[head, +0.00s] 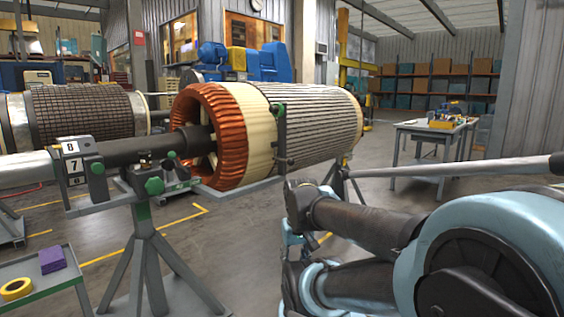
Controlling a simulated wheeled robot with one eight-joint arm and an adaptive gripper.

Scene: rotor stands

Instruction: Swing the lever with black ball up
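The lever (455,168) is a long grey rod at the right. It runs nearly level from near the rotor's right stand to the right picture edge, rising slightly to the right. The black ball (557,164) sits on its right end, partly cut by the picture edge. My dark and light-blue arm fills the lower right, in front of and below the lever in the picture. I cannot make out my gripper's fingers. I cannot tell whether any part of my arm touches the lever. The lever's left end is partly hidden near the stand.
A large rotor (310,125) with copper windings rests on grey stands (148,265). A tray (35,297) with a purple block (52,259) and yellow tape roll (16,289) is lower left. A workbench (403,126) stands back right. Open floor lies between.

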